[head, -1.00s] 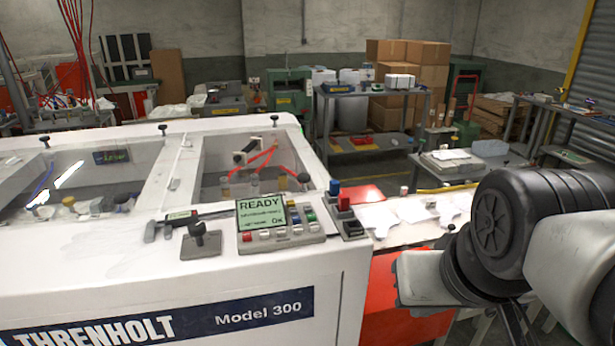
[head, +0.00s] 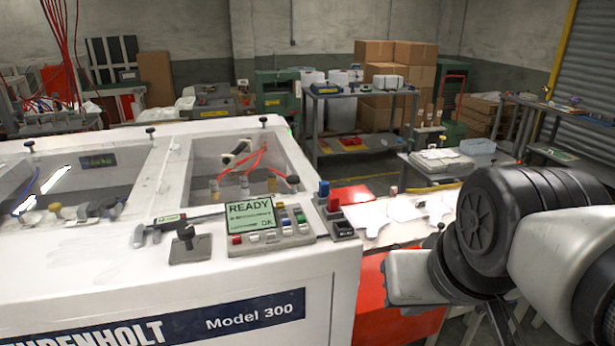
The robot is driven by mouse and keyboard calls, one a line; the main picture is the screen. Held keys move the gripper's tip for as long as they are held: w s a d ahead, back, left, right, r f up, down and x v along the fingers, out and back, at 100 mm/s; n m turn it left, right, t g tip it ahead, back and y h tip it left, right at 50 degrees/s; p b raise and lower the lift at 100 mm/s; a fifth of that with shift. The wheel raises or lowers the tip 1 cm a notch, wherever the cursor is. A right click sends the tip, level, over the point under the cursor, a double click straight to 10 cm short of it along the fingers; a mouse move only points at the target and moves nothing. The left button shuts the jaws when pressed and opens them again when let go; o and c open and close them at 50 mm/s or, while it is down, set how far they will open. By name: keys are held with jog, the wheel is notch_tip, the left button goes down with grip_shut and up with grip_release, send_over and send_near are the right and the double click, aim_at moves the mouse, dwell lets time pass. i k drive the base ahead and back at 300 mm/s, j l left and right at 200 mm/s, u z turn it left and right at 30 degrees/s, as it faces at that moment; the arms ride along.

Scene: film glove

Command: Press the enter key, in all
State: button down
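A control panel (head: 262,240) lies on the right end of the white machine's top. Its green screen (head: 250,216) reads READY, with smaller text and what looks like OK below. Several small coloured keys, red, white, blue, green and yellow, sit below and to the right of the screen. Their labels are too small to read, so I cannot tell which is the enter key. My arm shows at the right of the head view, apart from the panel. My gripper's fingers cannot be made out.
The white machine (head: 290,292) fills the left and front. A joystick (head: 186,240) and a caliper (head: 160,224) lie left of the panel. A block with blue and red buttons (head: 337,219) stands right of it. White gloves (head: 385,217) lie on the surface beyond.

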aim_at(301, 218)
jog(key=j+z, duration=0.55)
jog(key=z, duration=0.15)
